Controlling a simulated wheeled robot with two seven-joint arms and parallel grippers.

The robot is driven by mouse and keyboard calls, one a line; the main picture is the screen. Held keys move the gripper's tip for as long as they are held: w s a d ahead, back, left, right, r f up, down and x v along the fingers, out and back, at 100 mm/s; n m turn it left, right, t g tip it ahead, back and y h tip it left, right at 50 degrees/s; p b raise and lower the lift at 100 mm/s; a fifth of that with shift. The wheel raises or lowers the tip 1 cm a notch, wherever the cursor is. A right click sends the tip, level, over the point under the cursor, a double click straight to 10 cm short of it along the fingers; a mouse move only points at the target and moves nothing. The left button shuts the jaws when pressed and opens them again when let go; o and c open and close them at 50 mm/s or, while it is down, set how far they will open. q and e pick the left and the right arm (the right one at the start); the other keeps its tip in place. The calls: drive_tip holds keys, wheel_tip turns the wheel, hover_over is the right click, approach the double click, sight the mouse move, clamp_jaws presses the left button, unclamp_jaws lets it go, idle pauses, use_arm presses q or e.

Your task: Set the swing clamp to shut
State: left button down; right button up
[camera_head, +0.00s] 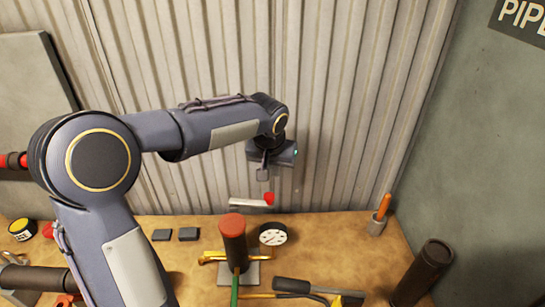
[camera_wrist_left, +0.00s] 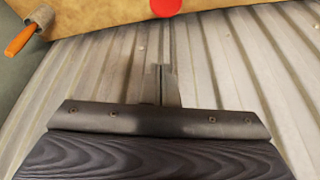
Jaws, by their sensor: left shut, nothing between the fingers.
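A flat light-grey bar with a red knob (camera_head: 250,203) at its right end shows at the back of the bench, against the corrugated wall; it looks like the swing clamp, but I cannot tell for sure or read its setting. Its red knob also shows at the top edge of the left wrist view (camera_wrist_left: 166,6). My left gripper (camera_head: 263,174) is above the bar, near the wall, apart from it as far as I can see. Its fingers (camera_wrist_left: 160,72) are shut together and empty. My right gripper is not in view.
An upright dark pipe with a red top (camera_head: 232,240) stands in front, brass fittings (camera_head: 208,257) beside it. A round gauge (camera_head: 272,234), an orange-handled tool in a cup (camera_head: 383,207) and a dark open tube (camera_head: 428,270) lie to the right. Two dark blocks (camera_head: 188,234) lie left.

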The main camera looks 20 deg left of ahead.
use_arm(q)
drive_tip(key=s, duration=0.1)
drive_tip(key=s+f, duration=0.1)
drive_tip(key=s+b, duration=0.1)
drive_tip(key=shift+s+d+f, duration=0.3)
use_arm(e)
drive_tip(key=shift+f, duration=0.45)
use_arm(q)
drive_tip(key=shift+s, duration=0.1)
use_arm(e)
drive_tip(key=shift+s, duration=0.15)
